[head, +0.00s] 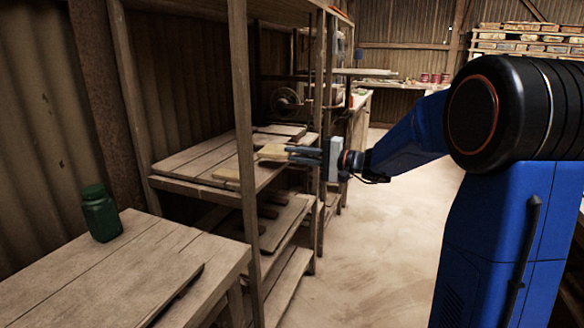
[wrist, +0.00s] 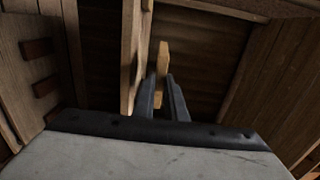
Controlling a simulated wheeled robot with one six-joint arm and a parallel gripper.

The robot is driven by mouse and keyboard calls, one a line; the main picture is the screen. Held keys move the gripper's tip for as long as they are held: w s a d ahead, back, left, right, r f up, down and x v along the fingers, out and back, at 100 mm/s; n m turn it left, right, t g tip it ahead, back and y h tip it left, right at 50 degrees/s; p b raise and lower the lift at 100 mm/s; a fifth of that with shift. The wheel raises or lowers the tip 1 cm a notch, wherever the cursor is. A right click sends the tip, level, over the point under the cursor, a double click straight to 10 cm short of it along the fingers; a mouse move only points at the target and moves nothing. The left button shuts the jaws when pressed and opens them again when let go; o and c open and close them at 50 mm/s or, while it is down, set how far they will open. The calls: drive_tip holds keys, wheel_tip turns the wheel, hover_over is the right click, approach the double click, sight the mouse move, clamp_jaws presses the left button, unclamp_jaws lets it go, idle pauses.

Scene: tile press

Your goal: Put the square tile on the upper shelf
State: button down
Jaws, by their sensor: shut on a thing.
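My gripper (head: 288,153) reaches from the right past the rack's front post, just over the upper shelf (head: 190,172). It is shut on a light tan wooden tile (head: 270,152). In the wrist view the tile (wrist: 163,58) shows narrow, nearly edge-on, between the two dark fingertips (wrist: 163,82). The fingers hide part of it, so its square outline cannot be confirmed. In the head view the tile appears close to the shelf boards; I cannot tell whether it touches them.
A wooden post (head: 243,130) stands close to my gripper; a post (wrist: 131,55) also shows left of the fingers in the wrist view. A lower shelf (head: 285,222) holds dark pieces. A green jar (head: 100,214) stands on the front-left table (head: 110,275). The floor (head: 375,230) is clear.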

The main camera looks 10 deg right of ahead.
drive_tip(key=shift+f, duration=2.1)
drive_tip(key=c, duration=1.8)
unclamp_jaws()
drive_tip(key=shift+f, duration=0.1)
drive_tip(key=v, duration=1.2)
